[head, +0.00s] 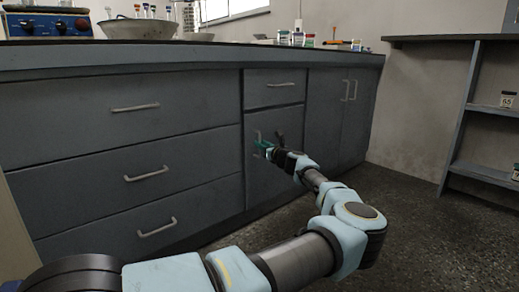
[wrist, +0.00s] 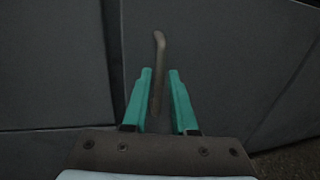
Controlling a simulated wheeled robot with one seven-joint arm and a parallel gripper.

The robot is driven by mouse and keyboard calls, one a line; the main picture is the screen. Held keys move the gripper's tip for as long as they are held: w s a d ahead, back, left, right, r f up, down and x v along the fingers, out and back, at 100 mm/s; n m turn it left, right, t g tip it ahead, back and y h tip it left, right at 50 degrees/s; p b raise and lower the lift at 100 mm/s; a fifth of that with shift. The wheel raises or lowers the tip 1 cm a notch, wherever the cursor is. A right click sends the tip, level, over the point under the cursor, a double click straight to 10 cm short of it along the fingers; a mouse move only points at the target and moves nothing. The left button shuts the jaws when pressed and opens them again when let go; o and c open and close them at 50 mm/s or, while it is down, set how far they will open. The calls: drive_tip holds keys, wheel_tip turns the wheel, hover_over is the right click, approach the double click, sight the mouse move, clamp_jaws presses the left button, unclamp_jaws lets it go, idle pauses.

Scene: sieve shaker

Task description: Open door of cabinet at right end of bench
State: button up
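The double-door cabinet (head: 338,125) at the right end of the bench is closed, with two upright handles (head: 349,90) side by side near its top. Left of it, under a small drawer, is a single closed door (head: 270,185) with an upright handle (head: 257,136). My gripper (head: 262,149) is in front of this single door, at its handle. In the wrist view my gripper (wrist: 160,74) is open, and a bar handle (wrist: 159,45) runs between its two green fingers, nearer the left one. Whether the fingers touch the bar I cannot tell.
Wide drawers (head: 130,150) with bar handles fill the left of the bench (head: 190,58). Bowls, bottles and a blue device (head: 45,24) stand on top. Open floor (head: 400,215) lies to the right, before a shelf unit (head: 460,110) holding small jars.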

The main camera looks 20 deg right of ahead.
drive_tip(key=shift+x, duration=0.9)
drive_tip(key=shift+c, duration=0.2)
clamp_jaws()
idle(0.7)
